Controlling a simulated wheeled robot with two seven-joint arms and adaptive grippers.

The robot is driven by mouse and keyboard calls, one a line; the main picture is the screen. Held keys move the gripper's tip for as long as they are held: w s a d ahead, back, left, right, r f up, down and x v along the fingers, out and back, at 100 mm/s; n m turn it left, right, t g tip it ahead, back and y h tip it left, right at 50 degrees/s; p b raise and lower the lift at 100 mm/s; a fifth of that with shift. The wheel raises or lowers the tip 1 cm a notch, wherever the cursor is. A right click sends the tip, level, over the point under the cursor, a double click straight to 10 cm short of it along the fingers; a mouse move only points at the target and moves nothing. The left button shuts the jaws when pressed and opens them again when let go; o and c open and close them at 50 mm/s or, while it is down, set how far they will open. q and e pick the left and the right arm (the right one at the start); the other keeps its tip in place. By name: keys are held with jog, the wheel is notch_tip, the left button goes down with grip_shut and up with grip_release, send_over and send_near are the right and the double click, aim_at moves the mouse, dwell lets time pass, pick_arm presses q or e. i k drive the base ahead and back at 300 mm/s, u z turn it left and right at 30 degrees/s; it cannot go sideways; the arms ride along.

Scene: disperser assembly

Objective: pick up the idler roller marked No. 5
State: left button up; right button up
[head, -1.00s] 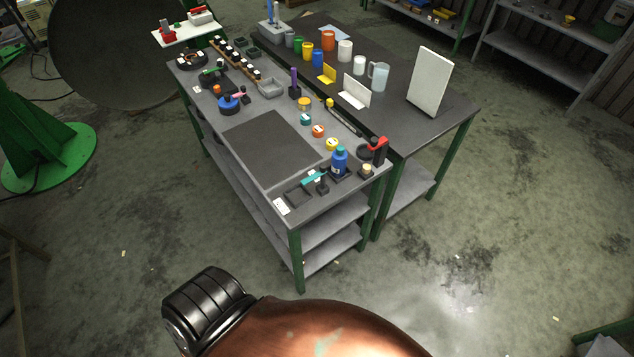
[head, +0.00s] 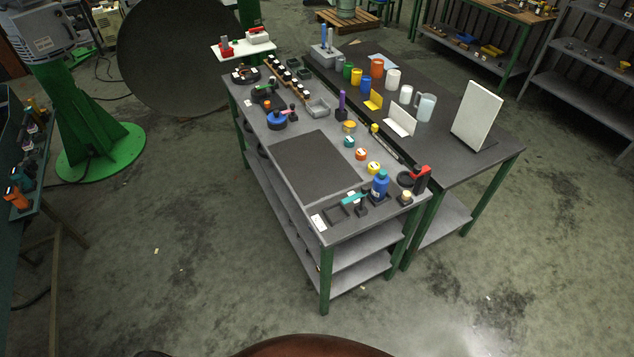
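I cannot make out a roller marked No. 5, as no number is legible at this size. The grey worktable (head: 315,168) in the middle carries several small round parts. Teal (head: 349,142), orange (head: 361,154) and yellow (head: 374,168) ones stand in a line right of its dark mat. A brown rack (head: 303,98) with several dark, white-topped pieces lies near the back. Dark-and-orange cylindrical items (head: 16,198) sit on a bench at the left edge; whether they are rollers I cannot tell. Neither gripper is in view.
A second dark table (head: 455,148) with cups and a white upright panel (head: 477,115) adjoins on the right. A green pedestal (head: 100,150) stands at left, a large dark disc (head: 175,60) behind. The left bench (head: 20,235) borders open floor (head: 180,260) before the worktable.

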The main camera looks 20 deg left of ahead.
aim_at(379, 188)
jog(key=u, duration=0.8)
jog(key=i, duration=0.4)
